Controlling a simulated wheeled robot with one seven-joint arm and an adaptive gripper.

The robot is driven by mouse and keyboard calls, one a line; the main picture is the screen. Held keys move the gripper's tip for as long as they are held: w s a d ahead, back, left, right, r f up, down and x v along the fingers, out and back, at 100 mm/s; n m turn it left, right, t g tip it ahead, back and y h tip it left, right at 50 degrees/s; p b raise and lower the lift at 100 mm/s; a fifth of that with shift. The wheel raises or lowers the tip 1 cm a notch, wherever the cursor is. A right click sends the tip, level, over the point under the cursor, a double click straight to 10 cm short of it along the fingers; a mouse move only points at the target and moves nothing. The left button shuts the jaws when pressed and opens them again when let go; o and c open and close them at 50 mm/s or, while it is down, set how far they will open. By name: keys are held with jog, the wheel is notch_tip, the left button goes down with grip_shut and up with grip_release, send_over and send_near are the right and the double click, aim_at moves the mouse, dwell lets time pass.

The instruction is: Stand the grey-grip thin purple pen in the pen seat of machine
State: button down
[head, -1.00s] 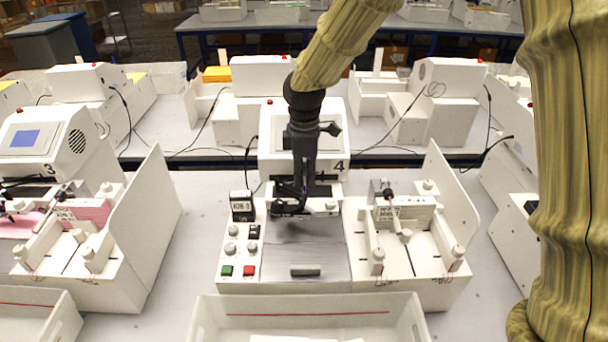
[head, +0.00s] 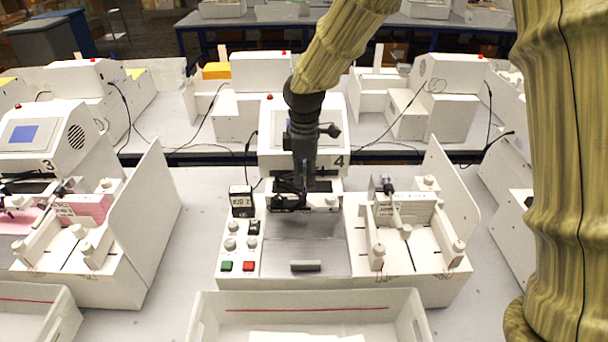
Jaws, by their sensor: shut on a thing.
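My gripper (head: 290,202) is a dark gripper hanging down in front of machine 4 (head: 338,160), over the back of its grey metal plate (head: 305,250). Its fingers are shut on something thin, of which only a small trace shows. I take this to be the purple pen, but its grip and tip are hidden by the dark fingers. The pen seat cannot be made out behind the gripper.
Left of the plate is a control panel with a green button (head: 227,266), a red button (head: 249,266) and a small display box (head: 241,201). At right is a white fixture with a tall side panel (head: 452,205). A white bin (head: 310,300) stands in front. Machine 3 (head: 45,140) is at left.

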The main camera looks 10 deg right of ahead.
aim_at(305, 165)
jog(key=shift+f+b, duration=1.05)
jog(key=shift+f, duration=2.1)
jog(key=c, duration=1.5)
grip_release()
notch_tip(305, 165, up, 12)
